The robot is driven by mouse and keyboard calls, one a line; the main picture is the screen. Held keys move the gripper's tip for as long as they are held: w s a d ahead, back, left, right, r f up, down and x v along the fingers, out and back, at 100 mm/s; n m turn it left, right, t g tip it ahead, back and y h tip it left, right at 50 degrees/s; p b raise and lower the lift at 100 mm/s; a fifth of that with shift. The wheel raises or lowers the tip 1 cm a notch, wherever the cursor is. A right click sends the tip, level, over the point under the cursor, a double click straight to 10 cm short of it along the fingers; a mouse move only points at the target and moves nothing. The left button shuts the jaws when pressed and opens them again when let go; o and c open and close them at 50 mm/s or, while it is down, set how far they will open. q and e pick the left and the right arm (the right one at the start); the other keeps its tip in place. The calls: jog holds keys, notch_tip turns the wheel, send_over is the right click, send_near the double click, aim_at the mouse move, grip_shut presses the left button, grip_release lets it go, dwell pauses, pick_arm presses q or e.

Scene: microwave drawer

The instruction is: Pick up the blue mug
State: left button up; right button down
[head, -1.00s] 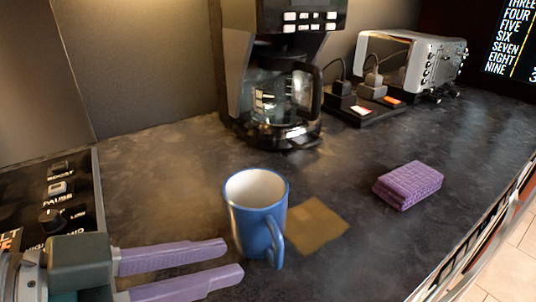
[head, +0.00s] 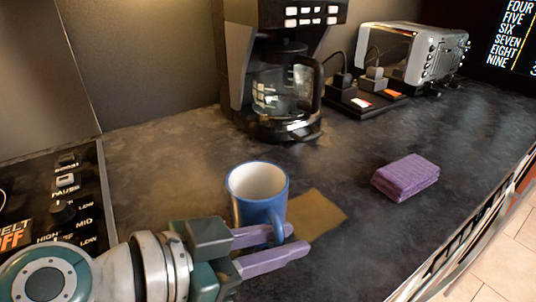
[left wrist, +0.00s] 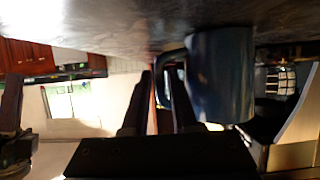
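The blue mug (head: 256,196) with a white inside stands upright on the dark counter (head: 160,160). Its handle faces the front right in the head view. My left gripper (head: 298,239) is low at the mug's front, its two purple fingers apart.
A coffee maker (head: 280,90) with a glass pot stands behind the mug. A tan square (head: 318,217) lies beside the mug, and a purple sponge-like block (head: 405,178) lies farther right. A toaster (head: 412,52) and plugs are at the back right. A control panel (head: 65,200) is at the left.

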pick_arm(q)
grip_shut()
dwell(1.2)
